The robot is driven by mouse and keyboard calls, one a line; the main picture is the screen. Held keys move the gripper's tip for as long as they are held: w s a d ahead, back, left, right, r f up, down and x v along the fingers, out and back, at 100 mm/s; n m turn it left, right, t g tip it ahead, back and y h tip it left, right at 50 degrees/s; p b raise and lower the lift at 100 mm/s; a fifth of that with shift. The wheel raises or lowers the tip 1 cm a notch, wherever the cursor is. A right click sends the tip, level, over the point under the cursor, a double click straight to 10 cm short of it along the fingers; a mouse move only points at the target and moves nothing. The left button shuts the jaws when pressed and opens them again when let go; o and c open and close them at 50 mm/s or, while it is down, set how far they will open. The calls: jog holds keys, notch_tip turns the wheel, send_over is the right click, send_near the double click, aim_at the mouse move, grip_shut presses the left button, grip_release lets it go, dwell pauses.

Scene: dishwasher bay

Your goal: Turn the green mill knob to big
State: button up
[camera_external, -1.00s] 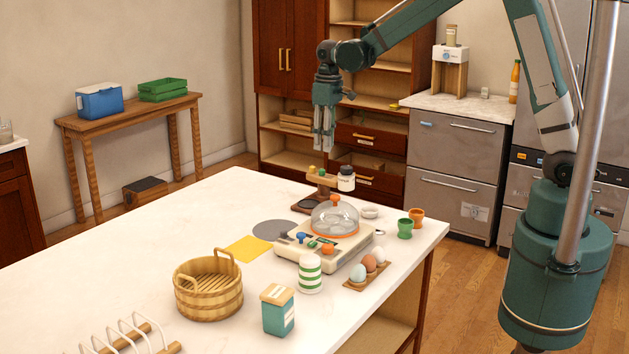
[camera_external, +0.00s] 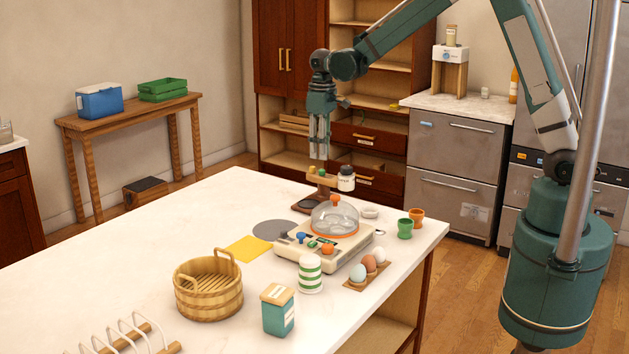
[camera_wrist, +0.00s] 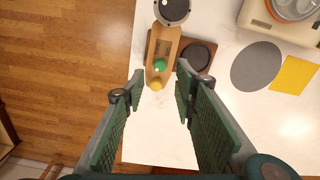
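The green mill knob (camera_wrist: 160,65) is a small round knob on the wooden arm of the mill (camera_wrist: 163,45), beside a yellow knob (camera_wrist: 156,85) at the arm's end. In the external view the green knob (camera_external: 322,172) shows small on the mill at the counter's far edge, so its setting and any "big" mark are unreadable. My gripper (camera_external: 319,157) points down above the mill's knob end, apart from it. In the wrist view its two fingers are spread wide with nothing between them, and the knobs lie below the gap.
The mill carries a dark-capped white jar (camera_external: 346,180) and has a dark base (camera_wrist: 200,52). A grey disc (camera_wrist: 256,66), a yellow mat (camera_wrist: 294,86) and a domed appliance (camera_external: 335,222) sit nearby. Bare white counter (camera_external: 190,222) extends left.

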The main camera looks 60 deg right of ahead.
aim_at(322, 172)
jog(key=shift+f, duration=3.2)
jog(key=shift+c, duration=0.2)
jog(key=c, duration=0.8)
